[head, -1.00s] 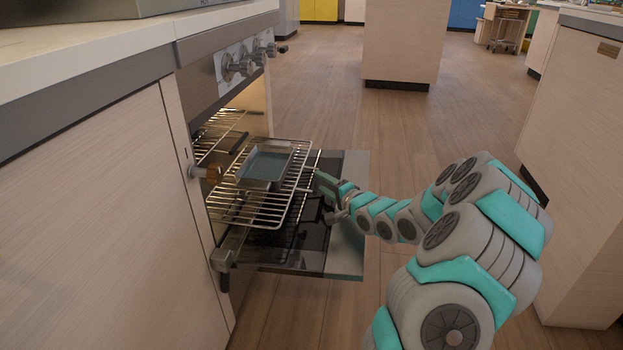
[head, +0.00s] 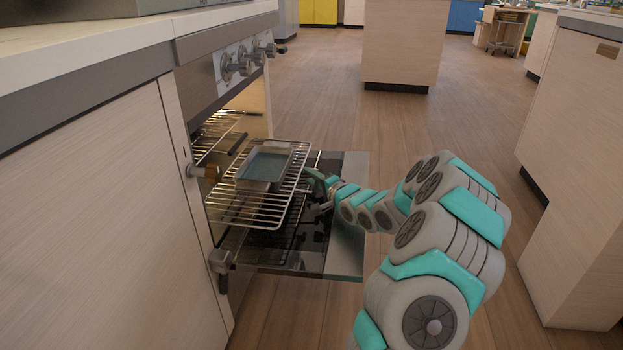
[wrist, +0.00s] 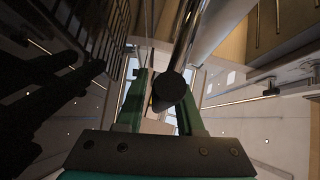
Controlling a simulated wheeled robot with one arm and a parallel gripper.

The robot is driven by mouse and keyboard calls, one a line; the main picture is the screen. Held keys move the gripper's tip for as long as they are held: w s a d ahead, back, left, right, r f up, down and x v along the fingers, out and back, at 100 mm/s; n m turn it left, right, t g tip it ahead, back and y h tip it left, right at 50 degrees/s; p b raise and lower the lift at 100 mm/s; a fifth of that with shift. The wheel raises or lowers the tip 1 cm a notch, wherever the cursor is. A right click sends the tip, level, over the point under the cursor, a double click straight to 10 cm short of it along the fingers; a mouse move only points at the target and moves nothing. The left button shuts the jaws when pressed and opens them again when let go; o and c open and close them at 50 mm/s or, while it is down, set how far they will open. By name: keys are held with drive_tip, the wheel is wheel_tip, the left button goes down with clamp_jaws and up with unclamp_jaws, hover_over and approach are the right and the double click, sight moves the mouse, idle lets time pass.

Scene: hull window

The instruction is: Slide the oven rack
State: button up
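The oven rack (head: 262,214) is a silver wire shelf that sticks out of the oven, above the lowered oven door (head: 346,235). A grey rectangular tray (head: 264,167) lies on it. My gripper (head: 314,190) is at the rack's front edge, low over the door. In the wrist view, my two green fingers (wrist: 162,95) stand apart. A shiny bar with a dark round end (wrist: 168,89) shows between and above them. I cannot tell whether the fingers touch it or the rack.
A second rack (head: 217,137) is inside the lit oven. Knobs (head: 236,68) line the oven front. A cabinet (head: 95,210) stands at left, another (head: 572,180) at right. The wooden floor (head: 460,120) between them is clear.

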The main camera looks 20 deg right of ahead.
clamp_jaws()
idle(1.1)
